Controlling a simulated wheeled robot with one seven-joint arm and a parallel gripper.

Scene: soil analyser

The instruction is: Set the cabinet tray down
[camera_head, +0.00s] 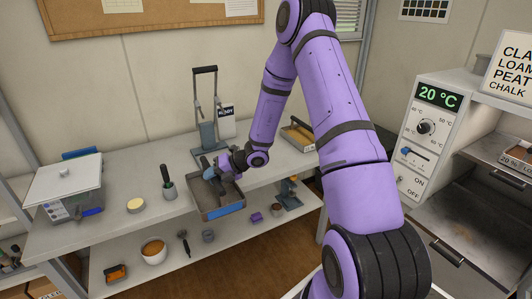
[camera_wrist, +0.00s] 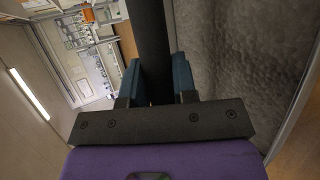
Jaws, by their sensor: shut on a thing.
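The cabinet tray (camera_head: 240,193) is a shallow grey tray with a blue strip along its front side. In the head view it is at the front edge of the bench, below my purple wrist. My gripper (camera_head: 210,172) is at the tray's back side. In the wrist view my gripper (camera_wrist: 157,85) has its two blue fingers shut on a dark upright bar, which looks like the tray's wall. A rough grey surface (camera_wrist: 235,60) fills the right of that view, likely the tray's inside. I cannot tell whether the tray touches the bench top.
The temperature cabinet (camera_head: 420,150) stands right.

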